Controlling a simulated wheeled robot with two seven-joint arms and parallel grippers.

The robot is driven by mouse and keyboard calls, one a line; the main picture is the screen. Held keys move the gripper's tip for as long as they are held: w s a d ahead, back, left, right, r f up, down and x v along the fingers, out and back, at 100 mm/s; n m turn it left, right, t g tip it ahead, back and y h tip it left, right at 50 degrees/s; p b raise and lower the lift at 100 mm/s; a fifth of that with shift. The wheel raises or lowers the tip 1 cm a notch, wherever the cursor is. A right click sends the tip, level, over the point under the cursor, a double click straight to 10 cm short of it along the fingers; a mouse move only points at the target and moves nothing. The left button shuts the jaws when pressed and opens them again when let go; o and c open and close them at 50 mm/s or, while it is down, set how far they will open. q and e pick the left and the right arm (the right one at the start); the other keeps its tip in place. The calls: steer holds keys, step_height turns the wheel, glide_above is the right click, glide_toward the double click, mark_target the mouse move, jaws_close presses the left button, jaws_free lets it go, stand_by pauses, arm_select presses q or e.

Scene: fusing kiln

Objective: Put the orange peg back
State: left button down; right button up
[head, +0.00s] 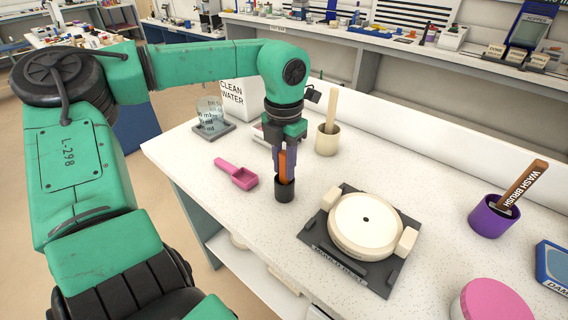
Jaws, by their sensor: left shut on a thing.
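The orange peg (283,166) stands upright between the fingers of my left gripper (285,176). The gripper points straight down and is shut on the peg. The peg's lower end is at the mouth of a small black cup (285,191) on the white table. The cup's rim and the fingers hide that end, so I cannot tell how deep it sits. My right gripper does not show.
A pink scoop (238,174) lies left of the cup. A cream pot (328,140) with a stick stands behind it. A round white kiln piece (365,222) sits on a dark plate at right. A purple cup (490,217) holds a brush. The table between them is clear.

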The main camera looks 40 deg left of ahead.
arm_select(q)
steer(key=shift+f, duration=0.25)
steer(key=c, duration=0.7)
jaws_free()
steer(key=shift+r, duration=0.1)
steer(key=shift+o, duration=0.2)
step_height(320, 180, up, 12)
steer(key=shift+r, duration=0.2)
